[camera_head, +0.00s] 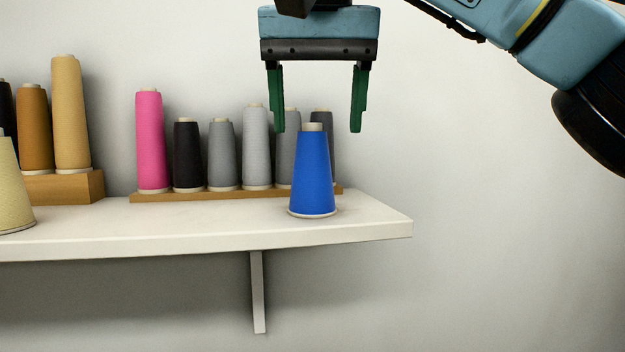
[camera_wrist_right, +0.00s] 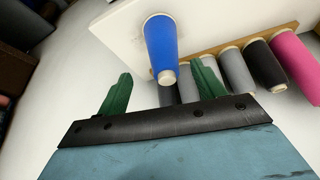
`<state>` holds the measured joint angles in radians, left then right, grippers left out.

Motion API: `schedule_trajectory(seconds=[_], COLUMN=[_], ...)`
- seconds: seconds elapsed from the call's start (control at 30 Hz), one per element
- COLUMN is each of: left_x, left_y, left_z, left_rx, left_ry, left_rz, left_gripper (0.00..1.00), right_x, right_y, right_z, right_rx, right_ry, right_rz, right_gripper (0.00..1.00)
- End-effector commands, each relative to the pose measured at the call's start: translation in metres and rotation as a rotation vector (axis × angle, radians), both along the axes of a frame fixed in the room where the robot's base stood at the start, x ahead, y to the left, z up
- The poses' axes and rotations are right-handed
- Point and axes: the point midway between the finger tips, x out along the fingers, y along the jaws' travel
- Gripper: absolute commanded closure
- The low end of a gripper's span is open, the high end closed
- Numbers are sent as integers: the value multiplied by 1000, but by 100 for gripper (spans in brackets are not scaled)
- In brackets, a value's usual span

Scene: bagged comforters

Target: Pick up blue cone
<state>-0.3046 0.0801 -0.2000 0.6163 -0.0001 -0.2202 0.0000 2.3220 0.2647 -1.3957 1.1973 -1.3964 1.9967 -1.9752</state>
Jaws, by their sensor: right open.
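The blue cone (camera_head: 312,178) stands upright on the white shelf (camera_head: 375,219), near its right end. It also shows in the right wrist view (camera_wrist_right: 161,45), with its pale top toward the gripper. My right gripper (camera_head: 317,130) is open, with its green fingers pointing down just above the cone. The fingertips are apart to either side of the cone's top, at about its height in the head view. My left gripper is not in view.
Behind the blue cone, a wooden strip (camera_head: 160,197) holds a pink cone (camera_head: 150,140), a black cone (camera_head: 187,155) and several grey cones (camera_head: 255,145). At left stand a cream cone (camera_head: 12,190) and tan cones on a wooden block (camera_head: 75,187). Right of the shelf is free.

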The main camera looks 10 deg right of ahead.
Motion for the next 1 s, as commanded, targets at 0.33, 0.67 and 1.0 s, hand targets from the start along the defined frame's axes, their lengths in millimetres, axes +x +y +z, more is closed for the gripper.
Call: schedule_trajectory(seconds=[0.33, 0.67, 1.0], left_x=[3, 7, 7], left_y=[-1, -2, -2], left_z=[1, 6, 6], left_rx=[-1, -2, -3], left_ry=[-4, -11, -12], left_rz=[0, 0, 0], left_gripper=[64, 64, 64], right_x=[16, 32, 32], right_y=[-1, -1, -1], right_z=[-28, -60, -60], right_rx=[-1, 2, 3], right_ry=[1, 0, -1], right_rz=[1, 0, -1], right_gripper=[32, 32, 50])
